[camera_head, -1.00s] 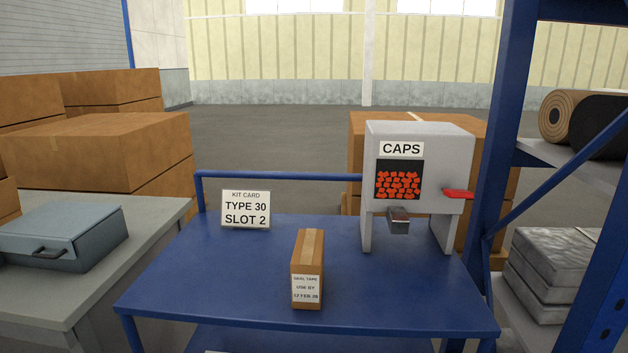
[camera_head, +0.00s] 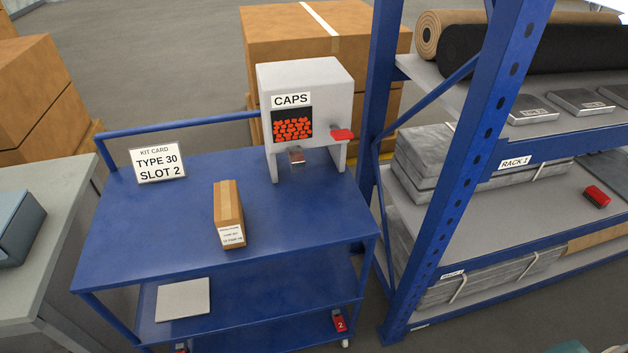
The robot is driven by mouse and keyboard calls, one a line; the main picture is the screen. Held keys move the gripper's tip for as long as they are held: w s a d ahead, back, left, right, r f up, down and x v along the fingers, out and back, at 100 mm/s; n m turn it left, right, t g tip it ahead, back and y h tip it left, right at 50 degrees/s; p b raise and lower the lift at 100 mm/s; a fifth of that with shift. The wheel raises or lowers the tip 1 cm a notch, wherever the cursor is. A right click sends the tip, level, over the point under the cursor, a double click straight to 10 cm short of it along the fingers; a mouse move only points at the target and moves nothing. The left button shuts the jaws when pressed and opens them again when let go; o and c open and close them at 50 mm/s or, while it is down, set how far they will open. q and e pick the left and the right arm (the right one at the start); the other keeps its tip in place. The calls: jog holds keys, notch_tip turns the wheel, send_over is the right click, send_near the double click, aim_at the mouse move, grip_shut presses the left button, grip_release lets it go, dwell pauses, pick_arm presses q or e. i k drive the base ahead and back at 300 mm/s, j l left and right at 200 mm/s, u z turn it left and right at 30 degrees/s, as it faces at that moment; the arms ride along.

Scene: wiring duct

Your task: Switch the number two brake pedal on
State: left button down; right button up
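A small red pedal marked "2" (camera_head: 339,322) sits low at the front right corner of the blue cart (camera_head: 150,232), just above a caster. Whether it is pressed or raised is too small to tell. Another red and dark piece (camera_head: 181,348), probably a second pedal, is at the bottom edge below the cart's lower shelf, mostly cut off. Neither of my grippers is in view.
On the cart stand a grey CAPS dispenser (camera_head: 318,84), a brown tape box (camera_head: 228,212) and a kit card (camera_head: 158,163). A flat grey panel (camera_head: 183,299) lies on the lower shelf. A blue rack (camera_head: 437,180) stands close on the right; a grey bench (camera_head: 60,215) is left.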

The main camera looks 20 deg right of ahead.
aim_at(340, 324)
jog(key=z, duration=0.8)
